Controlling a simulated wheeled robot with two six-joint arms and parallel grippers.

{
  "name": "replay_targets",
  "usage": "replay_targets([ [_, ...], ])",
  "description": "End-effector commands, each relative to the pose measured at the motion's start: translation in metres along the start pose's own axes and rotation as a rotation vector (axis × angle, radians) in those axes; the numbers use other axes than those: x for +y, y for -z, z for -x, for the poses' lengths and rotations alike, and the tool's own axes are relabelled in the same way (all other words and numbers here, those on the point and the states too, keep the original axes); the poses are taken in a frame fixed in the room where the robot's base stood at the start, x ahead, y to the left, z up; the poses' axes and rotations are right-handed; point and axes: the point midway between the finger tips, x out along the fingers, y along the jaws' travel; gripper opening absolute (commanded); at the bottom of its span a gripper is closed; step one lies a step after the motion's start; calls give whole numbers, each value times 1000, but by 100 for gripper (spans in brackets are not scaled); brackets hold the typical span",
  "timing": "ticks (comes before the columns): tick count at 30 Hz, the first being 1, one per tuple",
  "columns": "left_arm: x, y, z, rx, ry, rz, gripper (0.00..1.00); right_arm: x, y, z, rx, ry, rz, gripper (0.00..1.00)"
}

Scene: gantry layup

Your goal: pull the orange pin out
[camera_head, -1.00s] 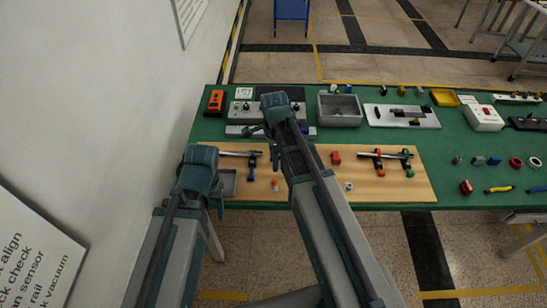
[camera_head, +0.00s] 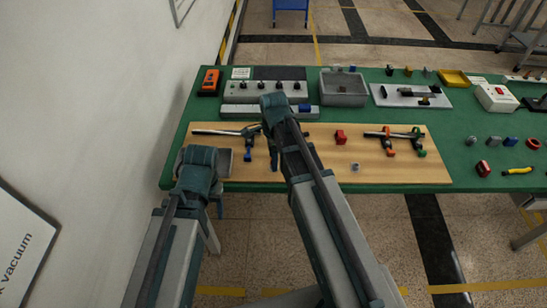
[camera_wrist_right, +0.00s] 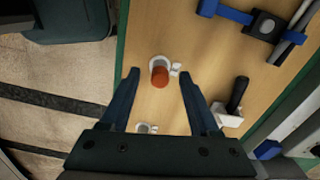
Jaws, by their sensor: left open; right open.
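In the right wrist view the orange pin (camera_wrist_right: 160,77) stands in a white round holder (camera_wrist_right: 161,61) on the wooden board (camera_wrist_right: 200,60). My right gripper (camera_wrist_right: 159,88) is open, with one finger on each side of the pin in the picture and a gap on both sides. I cannot tell how high the fingertips are above the board. In the head view my right gripper (camera_head: 271,153) is over the left part of the board, and the pin is hidden there. My left gripper (camera_head: 220,207) seems empty in front of the table's near left edge.
A blue clamp (camera_head: 248,154) lies on the board close to my right gripper; a black-handled part (camera_wrist_right: 235,100) also stands near in the right wrist view. A grey control box (camera_head: 265,92) is behind.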

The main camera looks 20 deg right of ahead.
Motion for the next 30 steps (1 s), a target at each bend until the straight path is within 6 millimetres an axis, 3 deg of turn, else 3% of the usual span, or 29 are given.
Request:
replay_targets([
  [9, 0, 0, -2, 0, 0, 0, 62, 0, 0, -2, 0, 0, 0, 62],
  [18, 0, 0, -2, 0, 0, 0, 62, 0, 0, -2, 0, 0, 0, 8],
  [20, 0, 0, -2, 0, 0, 0, 62, 0, 0, -2, 0, 0, 0, 0],
  [24, 0, 0, -2, 0, 0, 0, 62, 0, 0, -2, 0, 0, 0, 0],
  [25, 0, 0, -2, 0, 0, 0, 62, 0, 0, -2, 0, 0, 0, 20],
  [28, 0, 0, -2, 0, 0, 0, 62, 0, 0, -2, 0, 0, 0, 2],
  [30, 0, 0, -2, 0, 0, 0, 62, 0, 0, -2, 0, 0, 0, 0],
])
